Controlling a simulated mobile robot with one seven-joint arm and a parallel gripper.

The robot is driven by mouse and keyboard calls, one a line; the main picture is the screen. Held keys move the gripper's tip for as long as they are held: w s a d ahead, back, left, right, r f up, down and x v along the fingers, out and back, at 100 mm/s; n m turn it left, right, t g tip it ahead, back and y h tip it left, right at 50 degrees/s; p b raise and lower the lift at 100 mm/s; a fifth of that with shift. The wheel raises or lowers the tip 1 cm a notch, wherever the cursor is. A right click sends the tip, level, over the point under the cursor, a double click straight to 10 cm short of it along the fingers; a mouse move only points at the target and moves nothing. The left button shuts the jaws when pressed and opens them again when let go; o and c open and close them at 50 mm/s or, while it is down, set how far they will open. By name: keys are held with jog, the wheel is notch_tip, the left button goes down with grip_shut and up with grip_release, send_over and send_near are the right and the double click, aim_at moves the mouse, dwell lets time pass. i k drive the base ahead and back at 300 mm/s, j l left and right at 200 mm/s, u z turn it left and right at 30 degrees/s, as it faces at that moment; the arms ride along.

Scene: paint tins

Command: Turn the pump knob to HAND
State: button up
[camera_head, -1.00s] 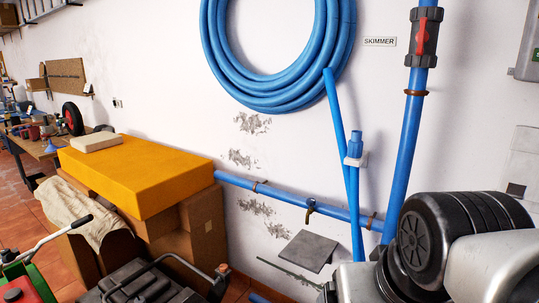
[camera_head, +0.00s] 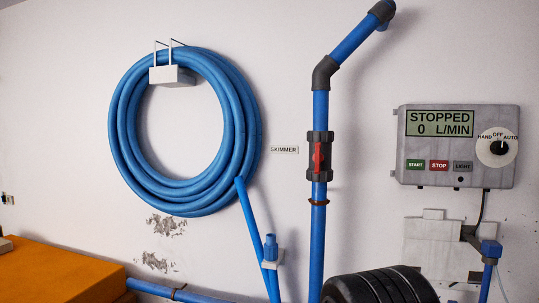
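The pump control box (camera_head: 455,182) is a grey panel on the white wall at the right. Its display (camera_head: 440,123) reads STOPPED, 0 L/MIN. The pump knob (camera_head: 496,148) is a small black knob on a white round dial at the box's upper right. The dial has HAND at the left, OFF at the top and AUTO at the right. The knob seems to point up near OFF, but it is too small to be sure.
Green START, red STOP and grey LIGHT buttons (camera_head: 462,167) sit along the box's lower part. A blue pipe (camera_head: 320,110) with a red-handled valve (camera_head: 319,156) runs left of it. A coiled blue hose (camera_head: 121,130) hangs farther left. The wall between pipe and box is clear.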

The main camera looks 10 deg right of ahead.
aim_at(497, 147)
jog(key=z, duration=1.5)
